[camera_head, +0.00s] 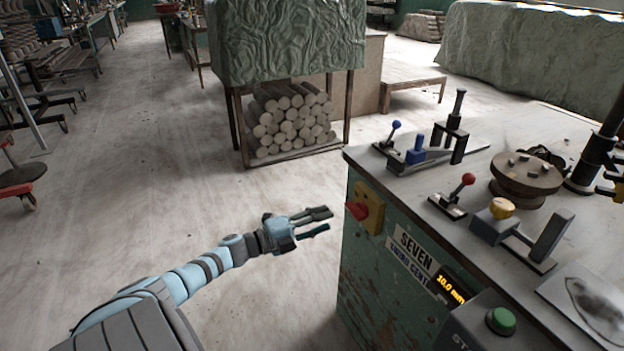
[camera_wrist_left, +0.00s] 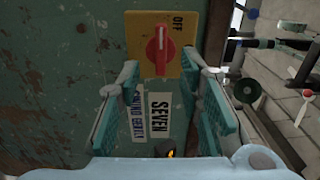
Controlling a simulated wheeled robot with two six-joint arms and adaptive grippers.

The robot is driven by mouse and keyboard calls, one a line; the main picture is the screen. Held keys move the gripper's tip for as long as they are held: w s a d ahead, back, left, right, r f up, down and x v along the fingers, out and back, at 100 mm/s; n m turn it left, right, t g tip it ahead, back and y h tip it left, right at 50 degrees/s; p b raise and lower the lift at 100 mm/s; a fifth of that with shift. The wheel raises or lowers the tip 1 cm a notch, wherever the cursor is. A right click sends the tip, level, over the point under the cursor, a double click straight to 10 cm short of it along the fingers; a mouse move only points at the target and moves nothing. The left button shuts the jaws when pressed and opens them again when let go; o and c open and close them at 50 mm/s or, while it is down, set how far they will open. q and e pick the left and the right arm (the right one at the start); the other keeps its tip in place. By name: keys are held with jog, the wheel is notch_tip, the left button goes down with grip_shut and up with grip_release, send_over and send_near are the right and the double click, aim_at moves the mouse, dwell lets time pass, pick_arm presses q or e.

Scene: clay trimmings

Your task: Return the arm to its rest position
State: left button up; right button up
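My left arm (camera_head: 195,275) reaches in from the lower left of the head view. My left gripper (camera_head: 328,220) is at its end, open and empty, its two dark fingers apart and pointing right. The gripper is beside the green cabinet of the workbench, below and left of a yellow switch plate (camera_head: 374,213) with a red knob (camera_head: 357,210). In the left wrist view, the teal finger pads of my left gripper (camera_wrist_left: 161,68) stand wide apart, with the red knob (camera_wrist_left: 160,50) seen between their tips. The knob's bar stands upright in that view beside the word OFF. My right gripper is not seen.
A covered table (camera_head: 290,40) stands behind, with stacked clay rolls (camera_head: 290,120) beneath. Open floor lies left of my arm.

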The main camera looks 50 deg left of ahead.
pick_arm(q)
jog(key=v, duration=0.3)
jog(key=shift+s, duration=0.25)
